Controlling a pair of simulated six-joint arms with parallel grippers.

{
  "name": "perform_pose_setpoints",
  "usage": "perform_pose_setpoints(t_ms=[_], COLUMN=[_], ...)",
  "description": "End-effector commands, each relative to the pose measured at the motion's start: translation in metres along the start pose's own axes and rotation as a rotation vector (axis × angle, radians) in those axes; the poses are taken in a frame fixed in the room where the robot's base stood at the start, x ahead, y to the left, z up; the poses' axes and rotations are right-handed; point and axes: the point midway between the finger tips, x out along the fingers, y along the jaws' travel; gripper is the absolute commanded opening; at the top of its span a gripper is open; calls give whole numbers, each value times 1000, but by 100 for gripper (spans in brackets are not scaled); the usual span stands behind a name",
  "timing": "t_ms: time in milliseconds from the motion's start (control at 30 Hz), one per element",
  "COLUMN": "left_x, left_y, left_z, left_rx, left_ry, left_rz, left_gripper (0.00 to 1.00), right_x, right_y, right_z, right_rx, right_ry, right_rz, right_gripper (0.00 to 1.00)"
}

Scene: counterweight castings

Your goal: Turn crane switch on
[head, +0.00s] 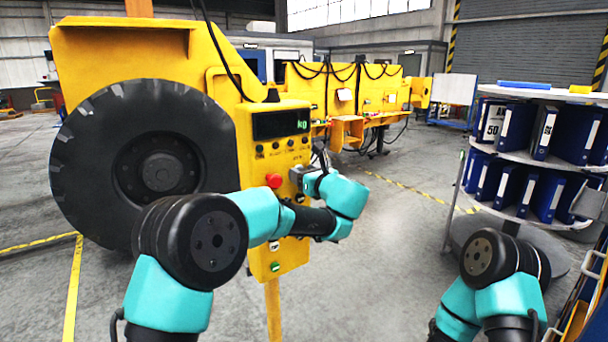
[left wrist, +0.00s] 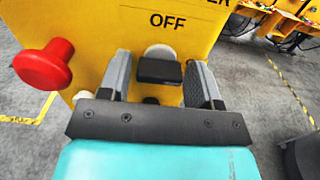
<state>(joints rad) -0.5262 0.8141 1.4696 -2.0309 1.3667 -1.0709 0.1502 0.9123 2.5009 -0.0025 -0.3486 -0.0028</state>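The yellow crane control box (head: 285,255) has a lit display, a row of small buttons and a red mushroom button (head: 273,180). In the left wrist view the crane switch (left wrist: 160,70) is a black knob on a pale round base, below the printed word OFF. My left gripper (head: 310,175) is at the box front, right of the red button. In the left wrist view its two grey fingers (left wrist: 160,82) stand apart, one on each side of the knob. I see no clear grip on it. My right arm shows at lower right; its gripper is out of view.
The red button (left wrist: 43,64) is close to the left finger. A large black tyre (head: 150,165) is left of the box. A round shelf with blue binders (head: 515,125) stands at the right. The floor between box and shelf is clear.

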Motion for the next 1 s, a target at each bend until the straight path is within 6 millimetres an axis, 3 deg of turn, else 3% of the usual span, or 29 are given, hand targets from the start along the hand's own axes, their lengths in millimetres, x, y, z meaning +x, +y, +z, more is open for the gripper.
perform_pose_setpoints(t_ms=[133,533,667,1000], left_x=[0,-9,-25,-89], left_y=[0,0,0,0], left_z=[0,1,1,1], left_rx=[-1,-3,-2,-1], left_ry=[0,0,-1,-1], left_rz=[0,-2,-2,-3], left_gripper=[70,70,70,70], right_x=[0,0,0,0], right_y=[0,0,0,0], right_z=[0,0,0,0], right_rx=[0,0,0,0], right_ry=[0,0,0,0], right_rz=[0,0,0,0], right_gripper=[43,43,43,43])
